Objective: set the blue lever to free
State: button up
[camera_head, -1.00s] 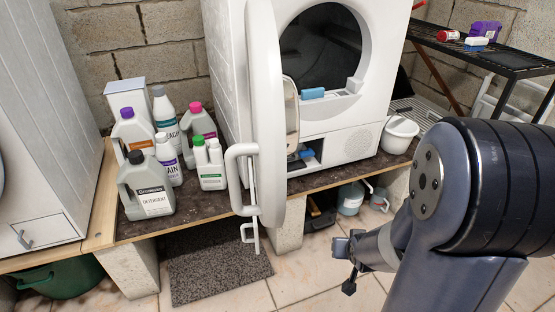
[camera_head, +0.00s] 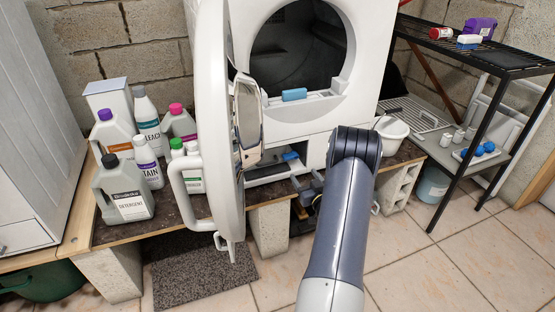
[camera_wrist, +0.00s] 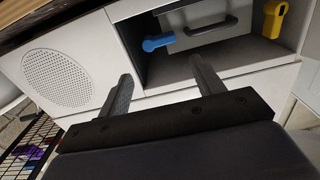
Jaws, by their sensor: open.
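The blue lever (camera_wrist: 158,43) sticks out in the open lower recess of the white machine, beside a grey box with a dark handle (camera_wrist: 215,30). In the wrist view it lies nearly level across the picture, its rounded end to the left. In the head view it shows small (camera_head: 291,156) in the recess. My gripper (camera_wrist: 163,85) is open and empty in front of the recess, its fingers apart from the lever, which shows beyond the gap between them. In the head view my arm partly hides the gripper. I see no "free" marking.
A yellow lever (camera_wrist: 275,18) sits across the recess from the blue one. The open round door (camera_head: 215,110) stands left of the recess. Detergent bottles (camera_head: 125,190) are on the bench at left.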

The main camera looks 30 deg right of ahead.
aim_at(292, 158)
jog(key=b+x, duration=0.3)
jog(key=x, duration=0.7)
jog(key=shift+w, duration=0.3)
jog(key=shift+c, duration=0.3)
jog(key=c, duration=0.6)
jog(key=shift+c, duration=0.2)
